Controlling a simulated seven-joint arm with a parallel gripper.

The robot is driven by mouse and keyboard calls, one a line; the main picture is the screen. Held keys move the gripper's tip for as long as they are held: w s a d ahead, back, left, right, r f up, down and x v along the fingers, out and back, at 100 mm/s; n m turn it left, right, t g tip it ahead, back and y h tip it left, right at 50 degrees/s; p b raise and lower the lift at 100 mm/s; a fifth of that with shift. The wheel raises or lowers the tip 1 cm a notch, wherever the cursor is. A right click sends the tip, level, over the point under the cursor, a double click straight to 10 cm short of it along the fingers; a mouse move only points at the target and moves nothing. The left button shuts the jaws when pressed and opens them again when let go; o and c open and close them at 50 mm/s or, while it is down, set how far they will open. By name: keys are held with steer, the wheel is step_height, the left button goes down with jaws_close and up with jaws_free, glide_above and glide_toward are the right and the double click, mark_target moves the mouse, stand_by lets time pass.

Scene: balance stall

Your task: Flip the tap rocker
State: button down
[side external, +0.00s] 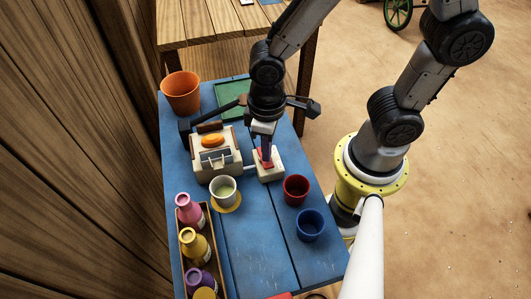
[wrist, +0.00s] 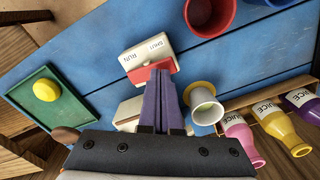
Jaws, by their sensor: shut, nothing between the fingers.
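The tap rocker is red (side external: 264,152) and sits on a small cream block (side external: 270,173) in the middle of the blue table. In the wrist view the block (wrist: 147,50) carries the words RUN and SHUT on its pale face, and the red part (wrist: 140,74) is on the side nearer my fingers. My gripper (side external: 266,160) points down at the rocker with its fingers together and empty. In the wrist view the fingertips (wrist: 158,72) overlap the red part and hide some of it; I cannot tell whether they touch it.
A cream machine (side external: 217,160) with an orange fruit stands left of the block. A white cup (side external: 222,193) is on a yellow coaster in front. Red (side external: 295,190) and blue (side external: 310,225) cups are at right, juice bottles (side external: 195,246) front left, an orange pot (side external: 181,92) and green tray (side external: 230,101) behind.

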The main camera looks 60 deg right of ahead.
steer(key=shift+f, duration=0.75)
stand_by(0.3)
steer(key=shift+r, duration=3.55)
steer(key=shift+w+d, duration=0.1)
steer(key=shift+d, duration=0.1)
steer(key=d+r+m+t, duration=0.3)
steer(key=d+r+t, duration=0.1)
steer(key=d+r, duration=0.5)
steer(key=s+d+r+t, duration=0.1)
steer(key=s+d+r, duration=0.1)
steer(key=s, duration=0.3)
steer(key=shift+d+r+t, duration=0.2)
steer(key=shift+r+t, duration=0.1)
steer(key=shift+r, duration=0.2)
